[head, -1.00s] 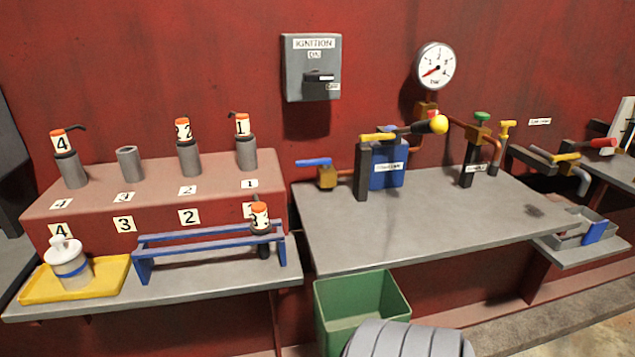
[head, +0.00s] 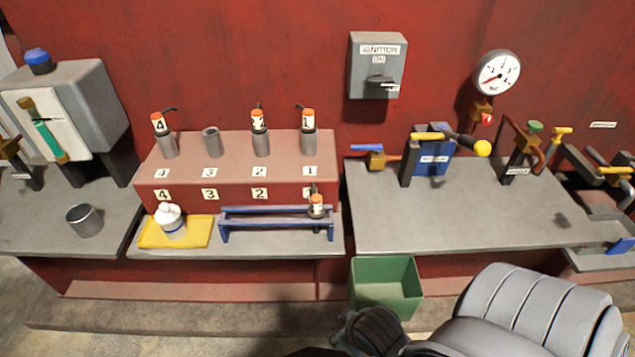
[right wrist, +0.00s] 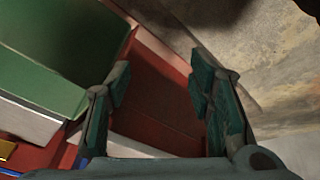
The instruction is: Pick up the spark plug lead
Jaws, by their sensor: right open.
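The lead marked 3 (head: 316,206), with an orange cap, stands upright at the right end of the blue rack (head: 262,233). Leads marked 4 (head: 158,123), 2 (head: 258,119) and 1 (head: 307,119) sit on grey posts on the red block (head: 236,147). The grey post over label 3 (head: 211,143) is bare. My right gripper shows at the bottom of the head view, below the green bin and well apart from the rack. In the right wrist view the right gripper (right wrist: 162,80) is open, with nothing between its fingers. My left gripper is out of view.
The right bench top (head: 470,218) is mostly clear in front. An ignition box (head: 377,62) hangs on the wall.

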